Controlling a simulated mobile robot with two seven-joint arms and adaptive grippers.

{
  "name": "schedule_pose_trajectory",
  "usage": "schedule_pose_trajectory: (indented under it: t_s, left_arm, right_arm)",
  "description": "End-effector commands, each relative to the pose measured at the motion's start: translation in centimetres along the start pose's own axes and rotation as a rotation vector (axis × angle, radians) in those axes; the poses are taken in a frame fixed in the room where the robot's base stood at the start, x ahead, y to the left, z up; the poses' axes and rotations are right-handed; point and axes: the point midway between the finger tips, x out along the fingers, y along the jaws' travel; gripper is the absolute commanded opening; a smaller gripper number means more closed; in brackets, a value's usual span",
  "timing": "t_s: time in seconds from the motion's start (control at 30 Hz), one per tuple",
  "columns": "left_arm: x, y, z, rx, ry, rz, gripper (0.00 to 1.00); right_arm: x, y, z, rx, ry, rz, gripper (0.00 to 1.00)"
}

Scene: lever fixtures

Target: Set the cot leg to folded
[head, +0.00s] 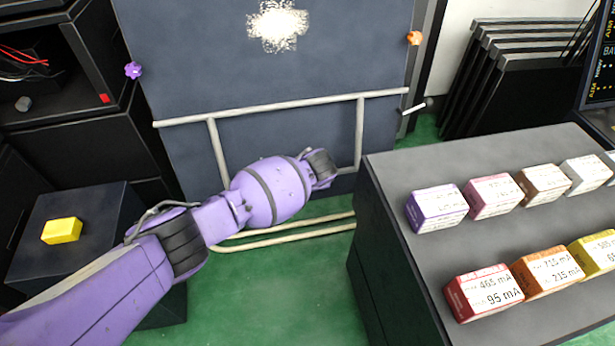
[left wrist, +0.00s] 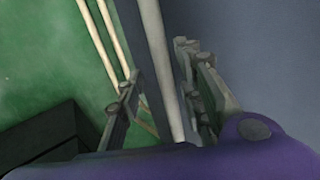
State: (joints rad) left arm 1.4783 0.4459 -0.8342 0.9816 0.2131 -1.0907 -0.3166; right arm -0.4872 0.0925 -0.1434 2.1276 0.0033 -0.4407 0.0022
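The cot is a dark blue panel (head: 180,50) standing upright, with a white cross near its top. Its leg (head: 270,107) is a pale tube frame with a long crossbar and two uprights against the panel's lower part. My left gripper (head: 335,172) is at the right upright, its fingertips partly hidden by its own body. In the left wrist view, the open fingers of this gripper (left wrist: 160,105) stand on either side of a pale tube (left wrist: 155,40), with a visible gap on the left finger's side. My right gripper is out of view.
A purple knob (head: 133,70), an orange knob (head: 414,38) and a small pale lever (head: 415,107) sit at the panel's sides. A dark cabinet (head: 385,240) bearing several small boxes stands close on the right. A yellow block (head: 62,231) lies on a dark stand at left. Green floor is clear in front.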

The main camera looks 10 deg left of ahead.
Motion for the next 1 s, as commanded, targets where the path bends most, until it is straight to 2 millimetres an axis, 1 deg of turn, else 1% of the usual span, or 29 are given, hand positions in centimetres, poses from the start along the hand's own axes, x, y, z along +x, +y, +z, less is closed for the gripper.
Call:
schedule_pose_trajectory:
  t_s: [0.17, 0.4, 0.6, 0.73, 1.0]
  left_arm:
    - [-2.3, 0.0, 0.0, -0.001, 0.002, -0.001, 0.34]
    - [-7.0, 0.1, 0.0, 0.0, 0.002, 0.0, 0.34]
    - [-10.1, 0.1, 0.0, 0.0, 0.001, 0.001, 0.34]
    - [-11.1, 0.1, 0.0, 0.0, -0.001, 0.002, 0.34]
    - [-11.4, 0.2, 0.1, 0.001, -0.002, 0.002, 0.34]
  right_arm:
    - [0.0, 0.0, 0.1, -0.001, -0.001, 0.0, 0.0]
    - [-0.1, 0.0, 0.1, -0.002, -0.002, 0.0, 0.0]
    - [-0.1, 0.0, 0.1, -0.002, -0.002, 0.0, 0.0]
    - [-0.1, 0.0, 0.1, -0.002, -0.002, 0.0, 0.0]
    - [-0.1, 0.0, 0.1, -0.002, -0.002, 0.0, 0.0]
